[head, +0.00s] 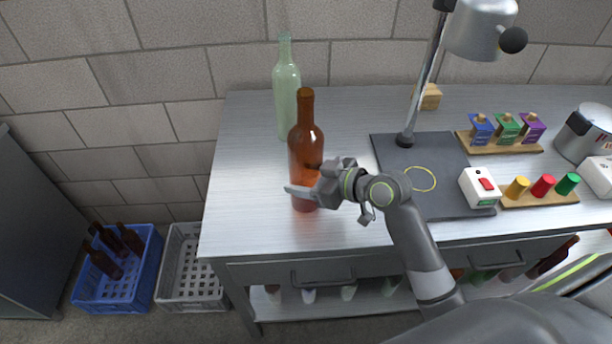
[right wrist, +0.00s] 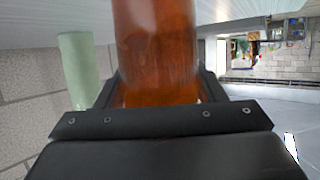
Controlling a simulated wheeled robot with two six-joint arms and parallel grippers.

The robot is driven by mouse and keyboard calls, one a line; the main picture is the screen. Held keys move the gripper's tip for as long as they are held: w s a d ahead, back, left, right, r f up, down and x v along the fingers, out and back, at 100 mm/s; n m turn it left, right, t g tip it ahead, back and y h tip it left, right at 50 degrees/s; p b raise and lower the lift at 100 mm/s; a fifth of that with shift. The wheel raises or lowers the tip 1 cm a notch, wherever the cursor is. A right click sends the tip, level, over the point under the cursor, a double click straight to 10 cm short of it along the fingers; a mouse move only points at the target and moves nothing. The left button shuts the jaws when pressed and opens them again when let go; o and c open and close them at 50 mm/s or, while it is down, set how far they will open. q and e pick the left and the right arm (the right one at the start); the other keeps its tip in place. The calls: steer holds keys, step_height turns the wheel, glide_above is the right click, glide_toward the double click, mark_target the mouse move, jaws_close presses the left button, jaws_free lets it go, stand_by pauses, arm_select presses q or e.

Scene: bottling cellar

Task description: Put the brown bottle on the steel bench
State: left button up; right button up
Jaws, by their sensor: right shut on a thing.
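The brown bottle (head: 305,147) is upright over the left part of the steel bench (head: 245,205). I cannot tell whether its base touches the bench top. My right gripper (head: 304,191) is shut around the bottle's lower body. In the right wrist view the brown bottle (right wrist: 157,50) fills the space between the two jaws (right wrist: 160,95). My left gripper is not in view.
A pale green bottle (head: 287,95) stands just behind the brown one. A lamp (head: 425,75) on a dark mat (head: 440,155) and racks of coloured items are to the right. A blue crate (head: 125,290) with brown bottles and a grey crate (head: 188,290) sit on the floor.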

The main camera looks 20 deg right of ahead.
steer(key=shift+f, duration=0.1)
steer(key=o, duration=1.2)
steer(key=shift+b+v, duration=0.35)
steer(key=shift+v, duration=5.75)
steer(key=shift+w, duration=0.1)
